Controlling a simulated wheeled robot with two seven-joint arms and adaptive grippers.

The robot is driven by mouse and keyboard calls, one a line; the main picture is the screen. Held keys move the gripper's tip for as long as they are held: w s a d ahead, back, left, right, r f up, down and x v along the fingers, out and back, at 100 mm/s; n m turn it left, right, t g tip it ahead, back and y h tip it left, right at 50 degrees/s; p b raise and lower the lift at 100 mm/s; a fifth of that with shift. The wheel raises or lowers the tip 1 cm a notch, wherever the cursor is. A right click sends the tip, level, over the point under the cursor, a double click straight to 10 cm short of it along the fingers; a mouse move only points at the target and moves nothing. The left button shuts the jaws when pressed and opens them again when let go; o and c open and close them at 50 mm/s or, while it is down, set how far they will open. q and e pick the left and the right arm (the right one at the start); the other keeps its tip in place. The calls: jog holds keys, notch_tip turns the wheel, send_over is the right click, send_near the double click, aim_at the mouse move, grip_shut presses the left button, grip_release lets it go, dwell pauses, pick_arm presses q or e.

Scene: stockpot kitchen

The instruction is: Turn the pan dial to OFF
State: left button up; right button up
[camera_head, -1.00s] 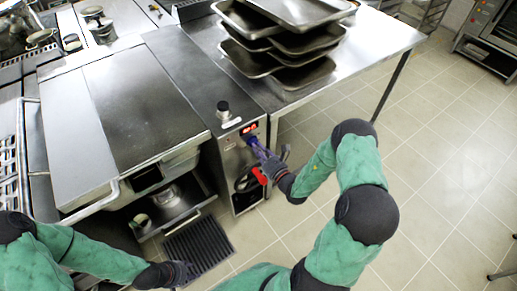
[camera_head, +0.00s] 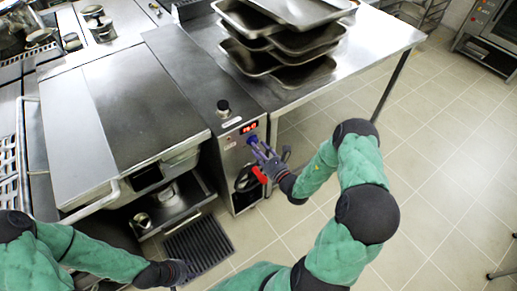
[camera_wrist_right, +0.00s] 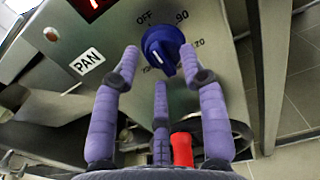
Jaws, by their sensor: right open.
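The pan dial (camera_wrist_right: 163,50) is a round blue knob on a steel panel, beside a PAN label (camera_wrist_right: 87,63). OFF and 90 are marked above it.
A red digital display (camera_head: 248,128) sits above the dial. A red handle (camera_head: 260,175) is just below it, close to my right fingers. Stacked steel trays (camera_head: 278,45) stand on the counter. Open tiled floor (camera_head: 450,150) lies to the right.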

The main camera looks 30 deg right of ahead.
jog(key=s, duration=1.1)
jog(key=shift+s+d, duration=0.15)
jog(key=shift+d, duration=0.3)
jog(key=shift+a, duration=0.1)
jog(key=s+a+f+n+g+y, duration=0.2)
jog(key=a+n+g+y, duration=0.3)
jog(key=a, duration=0.4)
jog(key=s+a+f+n+g+y, duration=0.2)
jog(key=s+a+n+g+y, duration=0.15)
jog(key=a+y, duration=0.45)
jog(key=s+a+f+n+g+h, duration=0.3)
jog(key=s+f+n+g, duration=0.1)
jog(key=s+n+g, duration=0.25)
jog(key=s+a+f+n+g+h, duration=0.2)
jog(key=s+a+f+n+g, duration=0.2)
jog(key=s+n+g, duration=0.25)
jog(key=w+f+n+t+h, duration=0.4)
jog(key=w+n, duration=0.3)
jog(key=n, duration=0.4)
jog(key=shift+w+d+f+h+p, duration=0.2)
jog(key=shift+d+h+p, duration=0.15)
jog(key=shift+h, duration=0.25)
